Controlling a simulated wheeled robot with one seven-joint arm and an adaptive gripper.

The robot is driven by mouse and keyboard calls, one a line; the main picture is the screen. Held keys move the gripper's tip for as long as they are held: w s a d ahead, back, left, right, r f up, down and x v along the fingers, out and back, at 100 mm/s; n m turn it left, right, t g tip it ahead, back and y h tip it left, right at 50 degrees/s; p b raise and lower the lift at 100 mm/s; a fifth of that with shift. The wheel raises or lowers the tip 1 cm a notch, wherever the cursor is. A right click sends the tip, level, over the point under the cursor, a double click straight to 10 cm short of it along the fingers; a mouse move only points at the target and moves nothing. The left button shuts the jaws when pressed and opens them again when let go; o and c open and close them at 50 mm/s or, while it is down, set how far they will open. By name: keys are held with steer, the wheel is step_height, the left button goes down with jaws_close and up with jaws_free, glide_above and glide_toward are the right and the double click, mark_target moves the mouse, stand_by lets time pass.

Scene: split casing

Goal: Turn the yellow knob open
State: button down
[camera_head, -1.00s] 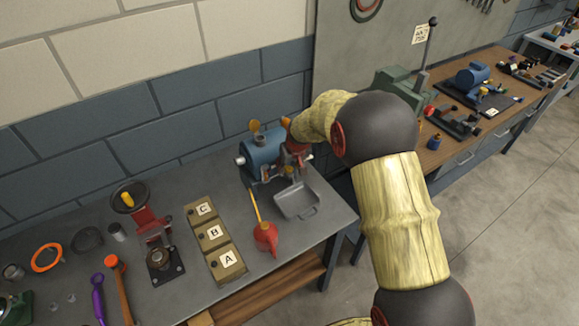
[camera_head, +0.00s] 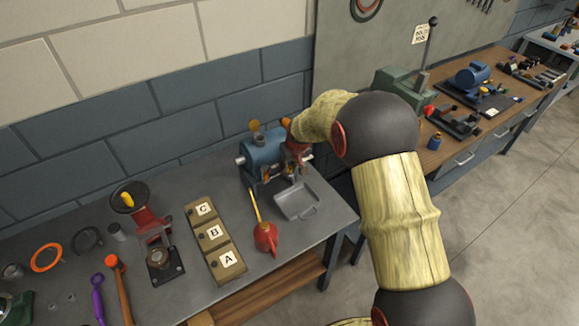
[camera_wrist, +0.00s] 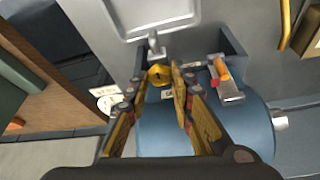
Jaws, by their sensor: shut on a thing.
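The yellow knob (camera_wrist: 158,74) shows in the wrist view, on the front of the blue cylindrical casing (camera_wrist: 200,130), just below a small grey hook. My gripper (camera_wrist: 160,80) has one finger on each side of the knob and is shut on it. The fingers hide part of the knob's edges. In the head view the blue casing (camera_head: 262,152) stands at the back of the bench, and my gripper (camera_head: 296,158) is at its right end. The knob is too small and covered to make out there.
An orange-handled metal part (camera_wrist: 222,70) sits right of the knob. A grey tray (camera_head: 297,201) lies in front of the casing, with a red oil can (camera_head: 265,238) to its left. Wooden blocks (camera_head: 214,236) marked A, B and C stand further left.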

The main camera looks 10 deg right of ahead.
steer(key=shift+f+b, duration=0.1)
steer(key=shift+b, duration=0.3)
steer(key=n+b, duration=0.2)
steer(key=n+y+b, duration=0.1)
steer(key=n+b, duration=0.1)
steer(key=b, duration=0.1)
steer(key=shift+w+d+f+y, duration=0.1)
steer(key=shift+d+f+y, duration=0.1)
steer(key=shift+y, duration=0.1)
steer(key=n+b, duration=0.2)
steer(key=n+g+y+b, duration=0.1)
steer(key=n+b, duration=0.1)
steer(key=shift+w+d+r+n, duration=0.1)
steer(key=shift+d+r+n, duration=0.05)
steer(key=shift+n, duration=0.15)
steer(key=n+g+y, duration=0.1)
steer(key=n+g, duration=0.1)
steer(key=n, duration=0.2)
steer(key=shift+w+r, duration=0.1)
steer(key=shift+w, duration=0.05)
steer(key=shift+w+n+g, duration=0.1)
steer(key=shift+n+g, duration=0.6)
steer(key=shift+n, duration=1.5)
steer(key=c, duration=1.6)
jaws_free()
steer(key=shift+d+r+y, duration=0.1)
steer(key=shift+y, duration=0.2)
steer(key=shift+o, duration=0.3)
